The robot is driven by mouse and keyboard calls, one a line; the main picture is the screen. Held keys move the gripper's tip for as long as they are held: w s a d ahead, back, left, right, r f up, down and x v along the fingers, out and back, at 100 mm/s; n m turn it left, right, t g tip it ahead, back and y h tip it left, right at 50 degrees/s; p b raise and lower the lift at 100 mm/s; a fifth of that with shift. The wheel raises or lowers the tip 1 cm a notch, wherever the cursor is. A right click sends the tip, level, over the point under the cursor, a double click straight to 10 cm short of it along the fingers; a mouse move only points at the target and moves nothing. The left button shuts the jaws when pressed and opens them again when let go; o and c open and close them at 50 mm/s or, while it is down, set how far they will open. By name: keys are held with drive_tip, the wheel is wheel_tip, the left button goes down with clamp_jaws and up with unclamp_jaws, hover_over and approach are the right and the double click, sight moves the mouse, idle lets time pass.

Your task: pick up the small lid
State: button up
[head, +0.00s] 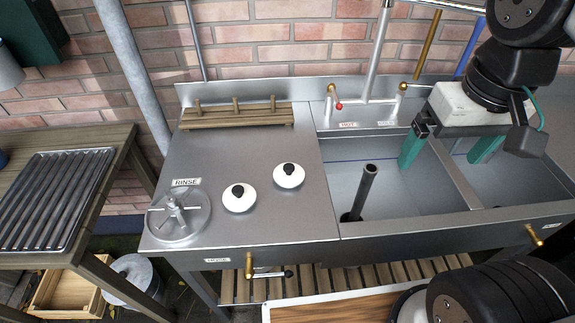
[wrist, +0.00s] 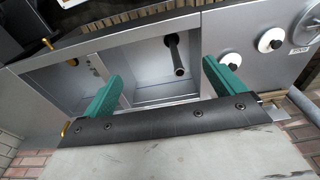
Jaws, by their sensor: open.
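Two white round lids with black knobs lie on the steel drainboard: a left one (head: 232,204) and a right one (head: 282,181). They look close in size; I cannot tell surely which is the small lid. In the wrist view the two white lids (wrist: 264,46) (wrist: 222,66) show at upper right. My gripper (head: 440,163) has teal fingers, spread and empty. It hangs over the sink basins, to the right of and apart from the lids. In the wrist view its fingers (wrist: 152,64) frame the basins.
A dark upright pipe (head: 365,190) stands in the left basin (head: 405,205). Taps (head: 333,97) and a tall steel pipe (head: 378,50) rise behind. A wooden rack (head: 236,117) lies at the drainboard's back. The drainboard between rack and lids is clear.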

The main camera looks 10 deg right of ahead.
drive_tip(key=w+a+f+m, duration=0.1)
drive_tip(key=w+a+f, duration=0.2)
drive_tip(key=w+a, duration=0.45)
drive_tip(key=m+g, duration=0.1)
drive_tip(key=m, duration=0.1)
hover_over(289, 166)
drive_tip(key=f, duration=1)
drive_tip(key=shift+s+d+f, duration=0.1)
drive_tip(key=shift+s+d, duration=0.05)
drive_tip(key=shift+d, duration=0.05)
drive_tip(key=f, duration=0.6)
drive_tip(key=shift+a+f, duration=0.2)
drive_tip(key=shift+f, duration=0.6)
drive_tip(key=c, duration=1.1)
